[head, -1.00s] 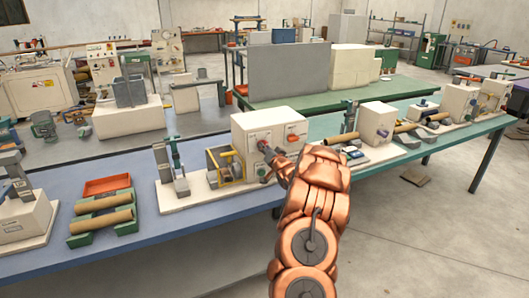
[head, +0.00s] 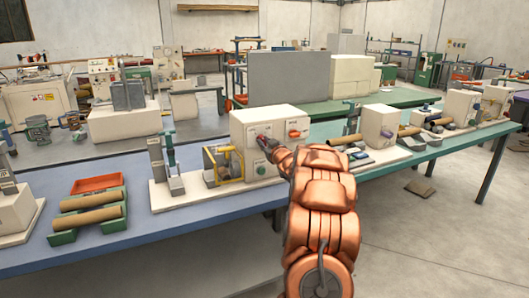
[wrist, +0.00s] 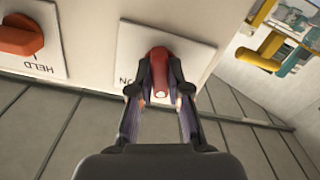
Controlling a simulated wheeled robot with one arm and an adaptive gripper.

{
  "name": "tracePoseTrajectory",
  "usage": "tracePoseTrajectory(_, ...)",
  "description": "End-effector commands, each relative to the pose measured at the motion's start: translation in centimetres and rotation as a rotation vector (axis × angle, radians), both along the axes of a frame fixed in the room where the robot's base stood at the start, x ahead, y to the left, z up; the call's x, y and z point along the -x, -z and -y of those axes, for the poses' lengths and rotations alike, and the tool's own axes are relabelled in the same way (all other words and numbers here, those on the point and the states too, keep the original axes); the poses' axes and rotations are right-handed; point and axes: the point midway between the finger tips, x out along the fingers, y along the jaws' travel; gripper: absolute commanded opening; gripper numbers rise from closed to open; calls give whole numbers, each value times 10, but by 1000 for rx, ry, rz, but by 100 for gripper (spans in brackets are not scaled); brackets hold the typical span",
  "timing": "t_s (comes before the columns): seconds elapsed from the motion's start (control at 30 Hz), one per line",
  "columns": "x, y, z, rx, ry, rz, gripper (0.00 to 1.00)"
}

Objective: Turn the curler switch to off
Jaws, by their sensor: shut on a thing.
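The curler (head: 286,118) is a cream box on the blue table in the head view. In the wrist view a red switch handle (wrist: 158,68) stands on a white plate (wrist: 185,45), between the fingers of my gripper (wrist: 160,95). The fingers are shut on it. The plate's label is mostly hidden; the letters "ON" show upside down beside the left finger. My gripper (head: 268,146) is at the box's front face in the head view, covering most of the switch.
A second orange-red knob (wrist: 22,38) sits on a plate marked "HELD", left of the gripper in the wrist view. A yellow guard frame (head: 228,164) stands left of the box. Cardboard tubes (head: 88,219) lie on a green rack at the table's left.

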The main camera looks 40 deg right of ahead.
Motion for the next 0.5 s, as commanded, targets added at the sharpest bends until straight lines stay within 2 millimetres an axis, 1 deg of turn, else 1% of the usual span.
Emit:
tracePoseTrajectory(0.03, 1, 6, 1, 39, 2, -15, 0)
tracePoseTrajectory(0.3, 1, 4, 1, 227, 1, -79, 0)
tracePoseTrajectory(0.5, 0, 2, 0, 315, 0, -109, 0)
